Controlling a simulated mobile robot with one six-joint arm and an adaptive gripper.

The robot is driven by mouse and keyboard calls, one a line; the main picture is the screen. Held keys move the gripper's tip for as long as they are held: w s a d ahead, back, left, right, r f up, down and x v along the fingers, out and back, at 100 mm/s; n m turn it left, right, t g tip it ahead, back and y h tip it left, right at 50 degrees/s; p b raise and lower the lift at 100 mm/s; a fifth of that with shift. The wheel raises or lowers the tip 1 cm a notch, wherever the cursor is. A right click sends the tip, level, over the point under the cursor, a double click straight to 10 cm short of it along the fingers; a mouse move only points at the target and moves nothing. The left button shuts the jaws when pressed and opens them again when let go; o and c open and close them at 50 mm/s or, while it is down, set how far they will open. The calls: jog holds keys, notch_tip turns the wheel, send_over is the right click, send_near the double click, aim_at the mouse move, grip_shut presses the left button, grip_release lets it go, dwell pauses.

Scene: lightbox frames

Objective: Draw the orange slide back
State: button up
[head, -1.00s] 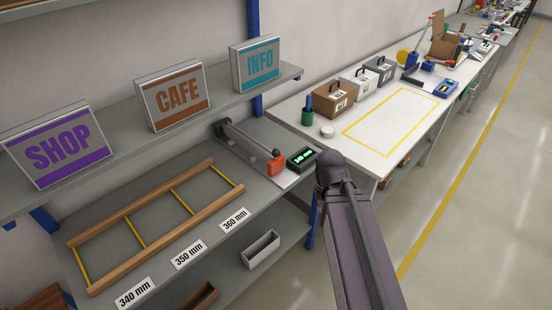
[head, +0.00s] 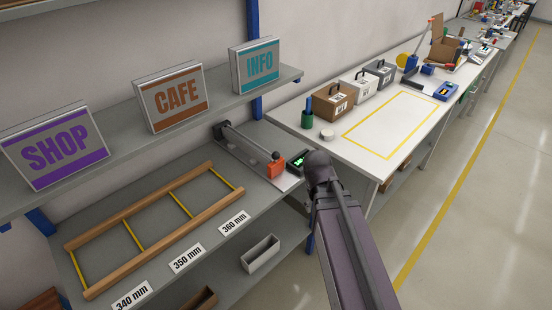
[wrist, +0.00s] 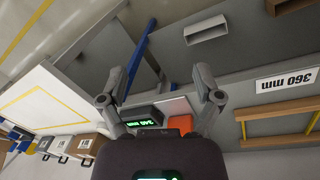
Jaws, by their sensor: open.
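The orange slide (head: 276,170), a small block with a dark knob on top, sits at the near end of the rail of a grey measuring device (head: 245,149) on the left bench. Beside it is a black display (head: 298,160) with green digits, partly covered by my arm. In the wrist view, which is upside down, my gripper (wrist: 160,98) is open and empty. The orange slide (wrist: 180,127) shows beyond and between its fingers, partly hidden by the gripper body. The display (wrist: 147,116) reads 340 mm there. In the head view my arm hides the fingers.
A wooden frame with yellow rungs (head: 195,232) lies on the bench, with size cards (head: 187,257) along the front edge. Above is a shelf with SHOP, CAFE (head: 173,98) and INFO signs. A white table (head: 385,128) with cases stands to the right.

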jog(key=w+a+f+n+t+h+b, duration=0.2)
jog(key=w+a+n+h+b, duration=0.1)
jog(key=w+n, duration=0.4)
jog(key=n+t+h+b, duration=0.4)
jog(key=n+t+b, duration=0.35)
jog(key=n, duration=1.25)
send_near(273, 156)
jog(key=s+a, duration=0.1)
jog(key=shift+s+a+r, duration=0.2)
jog(key=shift+r, duration=0.15)
jog(key=shift+w+d+f, duration=0.1)
jog(key=b+x, duration=0.4)
jog(key=x, duration=0.7)
jog(key=shift+w+d, duration=0.15)
jog(key=shift+d, duration=0.05)
jog(key=shift+b+x, duration=0.4)
jog(key=shift+x, duration=0.65)
jog(key=shift+d, duration=0.1)
